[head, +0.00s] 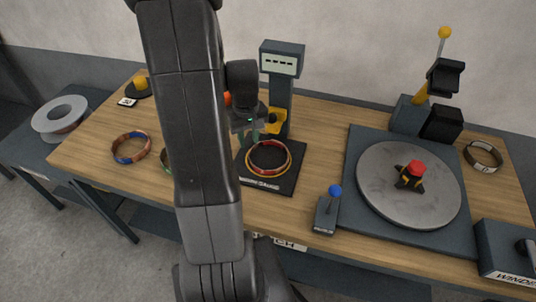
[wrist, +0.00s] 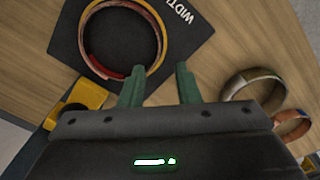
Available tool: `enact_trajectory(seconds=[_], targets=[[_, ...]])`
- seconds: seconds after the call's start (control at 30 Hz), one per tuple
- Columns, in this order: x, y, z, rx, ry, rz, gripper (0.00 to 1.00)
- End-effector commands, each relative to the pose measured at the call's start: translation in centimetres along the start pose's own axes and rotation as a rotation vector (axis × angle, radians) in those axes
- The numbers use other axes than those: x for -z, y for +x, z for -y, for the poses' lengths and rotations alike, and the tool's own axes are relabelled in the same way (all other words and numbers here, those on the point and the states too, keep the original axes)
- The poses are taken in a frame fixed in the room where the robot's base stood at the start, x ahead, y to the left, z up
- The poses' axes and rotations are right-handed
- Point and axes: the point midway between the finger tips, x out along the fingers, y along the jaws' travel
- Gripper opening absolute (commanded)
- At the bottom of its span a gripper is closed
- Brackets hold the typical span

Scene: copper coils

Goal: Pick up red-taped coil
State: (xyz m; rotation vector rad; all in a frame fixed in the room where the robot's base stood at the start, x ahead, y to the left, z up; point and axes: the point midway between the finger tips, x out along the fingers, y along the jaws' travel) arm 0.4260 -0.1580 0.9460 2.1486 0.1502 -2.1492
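The red-taped coil (head: 289,160) is a ring with red and yellow stretches lying flat on a black square pad (head: 285,187) in front of the grey display post. In the wrist view the coil (wrist: 159,38) is at the upper left, with a red stretch at its lower edge. My gripper (head: 250,133) hangs just behind and left of the coil in the head view. In the wrist view its two green fingers (wrist: 160,82) are spread apart with nothing between them. The near finger tip is close to the coil's rim; I cannot tell the height gap.
A blue-marked coil (head: 131,158) lies at the left; another coil (head: 166,160) is mostly hidden by my arm. The display post (head: 280,95) stands behind the pad. A blue-knobbed lever (head: 326,214) and a turntable (head: 385,205) are to the right, with a pale-marked coil (head: 483,155) beyond.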

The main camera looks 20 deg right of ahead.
Motion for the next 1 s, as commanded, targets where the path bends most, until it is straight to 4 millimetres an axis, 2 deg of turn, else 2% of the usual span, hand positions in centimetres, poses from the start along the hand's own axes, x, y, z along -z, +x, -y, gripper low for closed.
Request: enact_trajectory(seconds=[0.1, 0.2, 0.53, 0.8, 1.0], targets=[[-0.1, 2.2, 0.1, 0.002, 0.0, 0.005, 0.3], [-0.1, 3.5, 0.0, 0.001, 0.0, 0.003, 0.3], [-0.1, 5.3, 0.0, 0.001, 0.001, 0.002, 0.3], [-0.2, 8.4, 0.0, 0.001, 0.001, 0.003, 0.3], [-0.2, 9.7, 0.0, 0.0, 0.001, 0.001, 0.3]])
